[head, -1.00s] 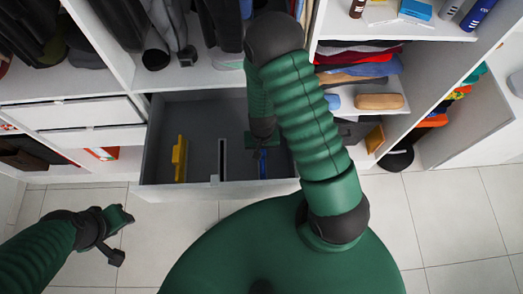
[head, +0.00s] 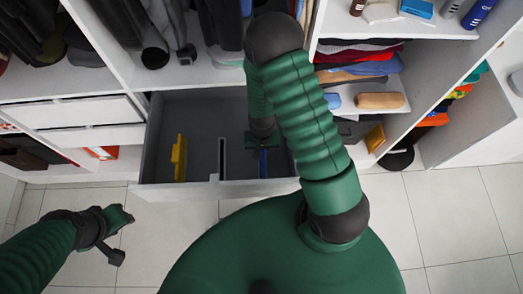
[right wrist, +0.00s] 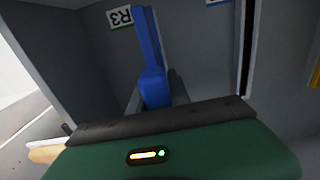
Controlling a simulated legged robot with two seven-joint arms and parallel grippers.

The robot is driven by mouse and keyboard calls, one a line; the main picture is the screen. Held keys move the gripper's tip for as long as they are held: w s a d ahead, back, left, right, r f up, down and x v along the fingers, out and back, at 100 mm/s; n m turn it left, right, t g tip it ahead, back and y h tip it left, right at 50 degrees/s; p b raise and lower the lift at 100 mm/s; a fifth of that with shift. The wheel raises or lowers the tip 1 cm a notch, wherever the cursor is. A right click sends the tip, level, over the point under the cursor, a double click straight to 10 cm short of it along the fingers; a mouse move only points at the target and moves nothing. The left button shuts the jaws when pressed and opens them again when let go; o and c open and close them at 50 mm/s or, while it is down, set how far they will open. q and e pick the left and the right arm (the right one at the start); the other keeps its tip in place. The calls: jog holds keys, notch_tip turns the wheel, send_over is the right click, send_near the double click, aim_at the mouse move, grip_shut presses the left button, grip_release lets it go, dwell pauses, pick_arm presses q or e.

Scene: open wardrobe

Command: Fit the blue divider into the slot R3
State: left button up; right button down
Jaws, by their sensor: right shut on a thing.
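The blue divider (head: 263,162) stands in the right part of the open grey drawer (head: 201,107). My right gripper (head: 263,143) reaches down into the drawer and is shut on the divider. In the right wrist view, the blue divider (right wrist: 153,75) rises from my gripper toward the drawer wall, beside the R3 label (right wrist: 121,17), which appears upside down. The lower end of the divider is hidden, and I cannot tell whether it sits in the slot. My left gripper (head: 122,237) is open and empty over the floor, left of the drawer.
A yellow divider (head: 179,158) stands in the drawer's left part, and a dark upright divider (head: 221,158) stands near the middle. The drawer's front wall (head: 215,190) is close to my body. Clothes hang above; shelves with folded clothes (head: 358,65) stand right.

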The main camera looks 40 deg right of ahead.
jog(key=shift+f+b, duration=0.55)
jog(key=shift+f, duration=0.25)
jog(key=c, duration=1.1)
grip_release()
notch_tip(320, 180, up, 16)
jog(key=shift+a+f, duration=0.1)
jog(key=shift+r, duration=0.5)
jog(key=a+n+t+b, duration=0.1)
jog(key=a+n+b, duration=0.1)
jog(key=s+a+n+b, duration=0.1)
jog(key=a+n+b, duration=0.1)
jog(key=s+a+n+t+b, duration=0.1)
jog(key=a+n+b, duration=0.1)
jog(key=shift+a+f+n+t, duration=0.1)
jog(key=shift+f+n+t, duration=0.2)
jog(key=shift+n, duration=0.1)
